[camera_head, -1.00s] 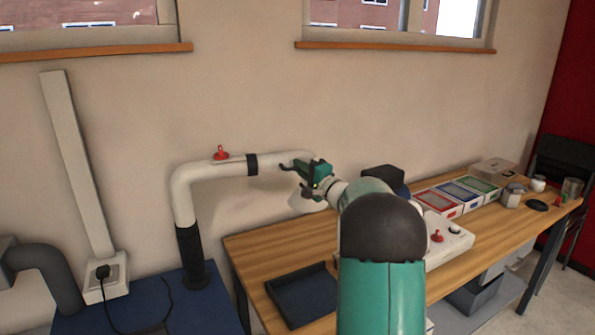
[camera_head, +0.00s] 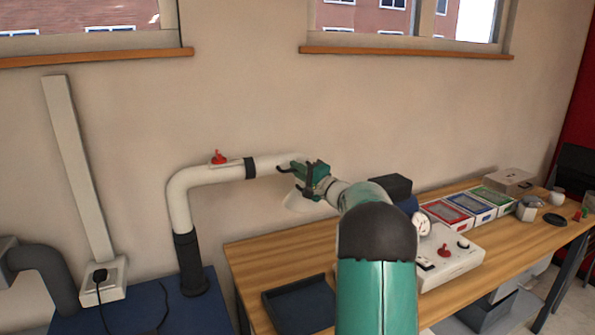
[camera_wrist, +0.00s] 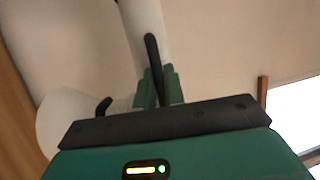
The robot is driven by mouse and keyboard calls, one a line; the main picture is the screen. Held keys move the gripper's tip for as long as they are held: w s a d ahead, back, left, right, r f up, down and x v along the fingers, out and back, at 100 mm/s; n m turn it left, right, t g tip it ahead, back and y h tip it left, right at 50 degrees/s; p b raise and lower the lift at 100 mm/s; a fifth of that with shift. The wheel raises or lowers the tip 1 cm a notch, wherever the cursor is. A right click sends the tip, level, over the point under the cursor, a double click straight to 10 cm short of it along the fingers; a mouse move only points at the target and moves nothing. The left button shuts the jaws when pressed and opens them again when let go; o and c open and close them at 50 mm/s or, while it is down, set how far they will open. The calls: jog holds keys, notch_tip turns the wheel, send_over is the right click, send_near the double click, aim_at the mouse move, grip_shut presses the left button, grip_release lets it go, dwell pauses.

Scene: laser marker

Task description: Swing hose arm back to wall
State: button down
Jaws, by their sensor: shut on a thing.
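The white hose arm (camera_head: 215,176) rises from a black sleeve at the left, bends, and runs right along the wall at about the height of my gripper. It has a red knob (camera_head: 219,158) and a black band, and its white hood (camera_head: 298,203) hangs over the table's back edge. My green gripper (camera_head: 300,172) is shut on the hose arm near its outer end, by the hood. In the wrist view the white tube (camera_wrist: 148,28) passes by the dark fingers, and the hood (camera_wrist: 62,118) shows at the left. The exact contact is partly hidden.
The wooden table (camera_head: 262,258) stands along the wall, with a dark tray (camera_head: 300,305), a white control box (camera_head: 450,258) and several coloured trays (camera_head: 448,214). A white duct (camera_head: 75,165) runs up the wall at the left. The wall above the table is bare.

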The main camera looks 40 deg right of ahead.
jog(key=shift+s+d, duration=0.1)
jog(key=c, duration=1.6)
grip_release()
jog(key=shift+o, duration=0.5)
jog(key=v, duration=1.3)
jog(key=shift+s+f, duration=0.2)
jog(key=shift+s, duration=0.1)
